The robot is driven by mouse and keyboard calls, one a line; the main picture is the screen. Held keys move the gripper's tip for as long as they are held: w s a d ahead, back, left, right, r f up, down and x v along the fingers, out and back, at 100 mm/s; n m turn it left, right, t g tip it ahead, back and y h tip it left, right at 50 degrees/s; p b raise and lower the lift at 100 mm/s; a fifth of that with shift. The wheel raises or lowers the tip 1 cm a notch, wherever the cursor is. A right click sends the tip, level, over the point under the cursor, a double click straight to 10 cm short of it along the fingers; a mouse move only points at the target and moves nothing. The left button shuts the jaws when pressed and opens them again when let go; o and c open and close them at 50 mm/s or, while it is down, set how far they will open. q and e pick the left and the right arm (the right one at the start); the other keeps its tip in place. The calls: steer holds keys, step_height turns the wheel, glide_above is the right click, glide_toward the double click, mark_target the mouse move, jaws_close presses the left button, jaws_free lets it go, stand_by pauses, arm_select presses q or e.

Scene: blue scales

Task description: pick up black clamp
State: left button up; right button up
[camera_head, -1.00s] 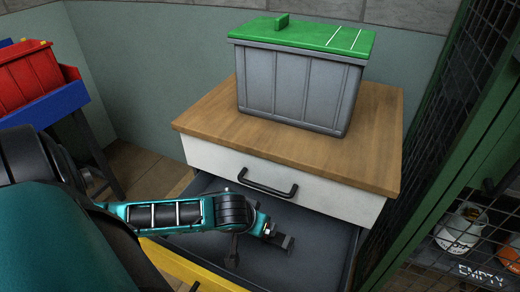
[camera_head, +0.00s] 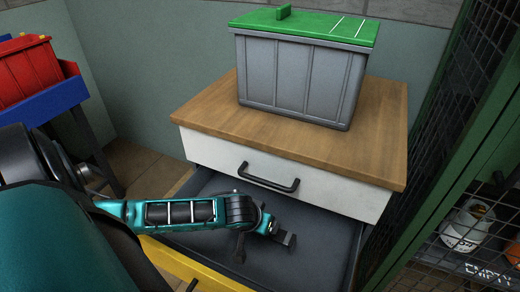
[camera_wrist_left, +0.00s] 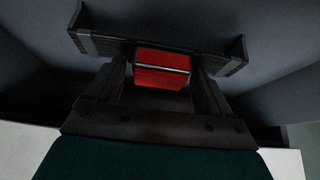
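My left gripper (camera_head: 264,248) reaches down into the open dark drawer (camera_head: 310,268) under the wooden-topped cabinet. Its two dark fingers stand wide apart. In the left wrist view the gripper (camera_wrist_left: 160,36) shows as a dark crossbar with an upturned finger at each end, open, with nothing visibly held between the tips. A red block (camera_wrist_left: 160,70) with a pale stripe shows in the middle, framed by the gripper's dark parts; I cannot tell what it is. I cannot make out the black clamp in either view. My right gripper is not in view.
A grey bin (camera_head: 300,80) with a green lid stands on the cabinet top (camera_head: 190,115). The closed upper drawer's handle (camera_head: 268,178) juts out above my gripper. A yellow drawer front (camera_head: 185,268) lies below my forearm. A green mesh cage (camera_head: 440,120) borders the right side.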

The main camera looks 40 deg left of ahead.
arm_select(q)
steer(key=c, duration=0.9)
steer(key=shift+c, duration=0.3)
steer(key=shift+r, duration=0.15)
